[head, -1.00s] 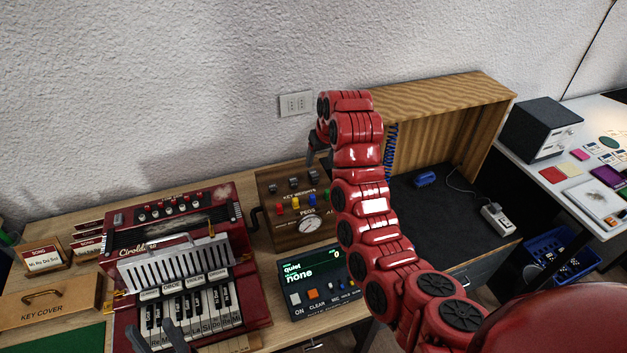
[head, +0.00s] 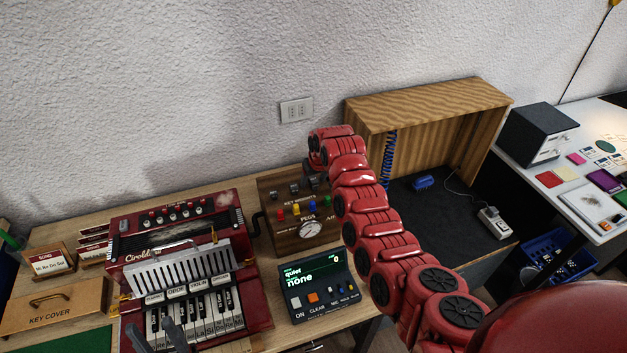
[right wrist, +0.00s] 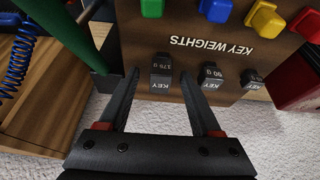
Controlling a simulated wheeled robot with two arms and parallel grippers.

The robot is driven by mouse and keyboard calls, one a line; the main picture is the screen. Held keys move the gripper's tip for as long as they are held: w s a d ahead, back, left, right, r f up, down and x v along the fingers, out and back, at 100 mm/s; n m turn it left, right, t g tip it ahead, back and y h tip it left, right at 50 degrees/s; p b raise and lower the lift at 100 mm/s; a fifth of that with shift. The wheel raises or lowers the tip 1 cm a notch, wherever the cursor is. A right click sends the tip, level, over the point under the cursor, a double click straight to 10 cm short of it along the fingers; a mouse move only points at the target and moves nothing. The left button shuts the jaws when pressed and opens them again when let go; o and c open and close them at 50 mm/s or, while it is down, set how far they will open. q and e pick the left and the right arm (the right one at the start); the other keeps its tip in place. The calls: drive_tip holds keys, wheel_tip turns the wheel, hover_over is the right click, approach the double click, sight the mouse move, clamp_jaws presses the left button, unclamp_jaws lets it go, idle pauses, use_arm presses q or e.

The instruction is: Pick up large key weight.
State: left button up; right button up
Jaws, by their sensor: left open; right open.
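The large key weight (right wrist: 161,70), a dark block marked 175 g, is in the right wrist view on the wooden KEY WEIGHTS box. My right gripper (right wrist: 158,92) is open, its two fingertips on either side of this weight, with a gap showing at each side. In the head view the weight (head: 313,182) is small, near the hand end of my right arm. Two smaller key weights stand in the same row, the middle one (right wrist: 211,79) and the end one (right wrist: 252,77). My left gripper (head: 163,335) is open in front of the accordion keys and looks empty.
The KEY WEIGHTS box (head: 268,215) also carries coloured pegs and a gauge. The red accordion (head: 125,240) stands left of it, and a display console (head: 318,287) in front. A wooden open cabinet (head: 430,105) stands to the right. A green post (right wrist: 75,35) is close to the right gripper.

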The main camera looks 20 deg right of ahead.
drive_tip(key=shift+f, duration=0.15)
clamp_jaws()
drive_tip(key=shift+w, duration=0.1)
idle(0.5)
